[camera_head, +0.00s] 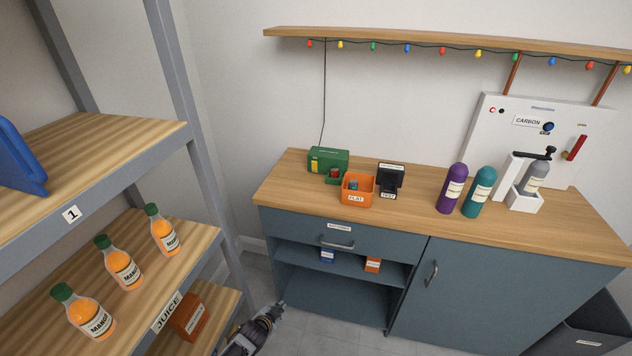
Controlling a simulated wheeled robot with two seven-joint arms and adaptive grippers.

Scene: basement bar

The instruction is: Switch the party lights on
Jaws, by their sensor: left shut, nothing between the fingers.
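The party lights (407,48) are a string of coloured bulbs along the underside of a wooden wall shelf. I cannot tell whether they are lit. A thin dark cable runs from the string down the wall to a green box (328,156) with a yellow label, at the back left of the counter. A small red part (335,173) shows at the front of the green box; its detail is too small to read. My left gripper (277,308) is shut and empty, low at the bottom of the view, in front of the cabinet and well below the green box. My right gripper is out of view.
An orange bin (358,188) and a black box (390,178) stand just right of the green box. Purple (452,188) and teal (478,192) bottles and a white carbonating machine stand further right. A rack (130,152) with mango juice bottles fills the left side. The counter's front strip is clear.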

